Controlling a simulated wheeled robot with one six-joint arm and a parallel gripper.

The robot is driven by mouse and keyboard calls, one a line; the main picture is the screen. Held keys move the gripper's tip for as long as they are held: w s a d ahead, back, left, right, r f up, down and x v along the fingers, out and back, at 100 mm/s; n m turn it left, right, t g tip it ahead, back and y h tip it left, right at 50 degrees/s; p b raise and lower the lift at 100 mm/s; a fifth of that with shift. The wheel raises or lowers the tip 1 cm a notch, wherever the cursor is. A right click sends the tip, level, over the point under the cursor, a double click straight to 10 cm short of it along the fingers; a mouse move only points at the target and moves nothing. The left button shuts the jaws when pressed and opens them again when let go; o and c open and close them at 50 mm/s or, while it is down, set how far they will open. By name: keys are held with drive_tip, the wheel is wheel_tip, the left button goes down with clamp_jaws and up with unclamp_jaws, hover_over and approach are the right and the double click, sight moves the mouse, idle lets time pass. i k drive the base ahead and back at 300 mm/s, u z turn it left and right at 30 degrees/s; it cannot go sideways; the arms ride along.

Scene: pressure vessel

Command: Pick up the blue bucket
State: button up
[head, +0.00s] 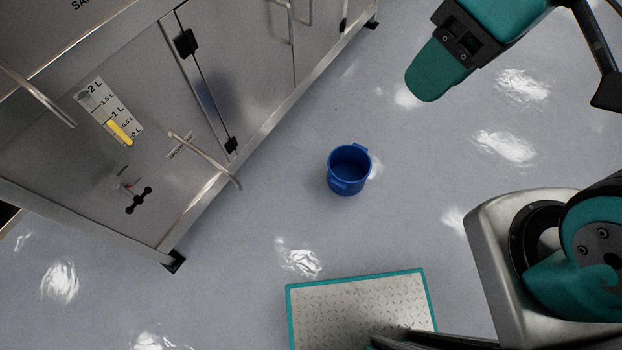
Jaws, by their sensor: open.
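The blue bucket (349,170) stands upright on the grey floor near the middle of the head view. Its round mouth faces up towards the camera and it looks empty. It has a small lug on its near side and another on its far right side. The bucket stands clear of the steel vessel, with floor all around it. Teal and black parts of my arm show at the top right and lower right, apart from the bucket. I cannot make out my gripper's fingertips in this view.
A steel vessel cabinet (240,60) fills the upper left, with a level gauge (110,112) and a thin bent outlet pipe (207,160) sticking out towards the floor. Bare shiny floor (270,215) lies between cabinet and bucket. My teal-edged base plate is below the bucket.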

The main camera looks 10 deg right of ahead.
sight(349, 166)
drive_tip(key=u, duration=1.7)
drive_tip(key=i, duration=0.95)
drive_tip(key=z, duration=2.4)
